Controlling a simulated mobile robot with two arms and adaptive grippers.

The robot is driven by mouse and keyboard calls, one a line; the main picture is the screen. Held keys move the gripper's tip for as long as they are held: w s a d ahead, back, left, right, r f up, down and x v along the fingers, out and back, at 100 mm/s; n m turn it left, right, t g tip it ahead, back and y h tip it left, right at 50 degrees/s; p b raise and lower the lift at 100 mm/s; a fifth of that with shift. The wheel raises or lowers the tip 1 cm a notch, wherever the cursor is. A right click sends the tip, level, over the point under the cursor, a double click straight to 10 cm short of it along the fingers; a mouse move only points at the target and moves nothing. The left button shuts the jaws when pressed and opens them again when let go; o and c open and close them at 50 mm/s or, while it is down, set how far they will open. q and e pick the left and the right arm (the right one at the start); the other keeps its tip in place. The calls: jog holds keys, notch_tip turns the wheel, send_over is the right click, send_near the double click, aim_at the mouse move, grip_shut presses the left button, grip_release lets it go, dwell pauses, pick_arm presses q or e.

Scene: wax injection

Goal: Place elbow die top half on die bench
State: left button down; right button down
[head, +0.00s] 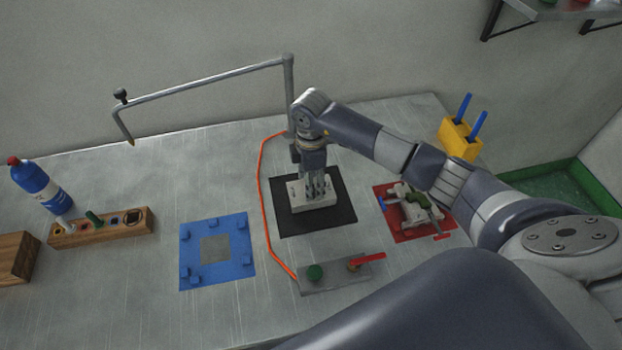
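A pale grey block (298,193), which looks like a die half, is on the black mat (291,222) in the middle of the bench (150,266). My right gripper (319,196) points down over this block, its fingers at or against the block's top. The fingers hide part of the block, and I cannot tell whether they grip it. Pale grey pieces (403,190) with a dark green part between them lie on the red mat (412,236) to the right, with a red and a blue handle. My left gripper is not in view.
A blue fixture plate (202,278) lies left of the black mat. A control plate (325,285) with a green knob and red lever is in front. A metal pipe arm (215,80) overhangs the back. A wooden rack (128,229), a bottle (32,179) and a yellow holder (457,138) stand farther out.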

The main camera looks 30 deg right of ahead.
jog(key=shift+f, duration=0.4)
jog(key=c, duration=0.8)
grip_release()
jog(key=shift+o, duration=0.4)
jog(key=shift+s, duration=0.1)
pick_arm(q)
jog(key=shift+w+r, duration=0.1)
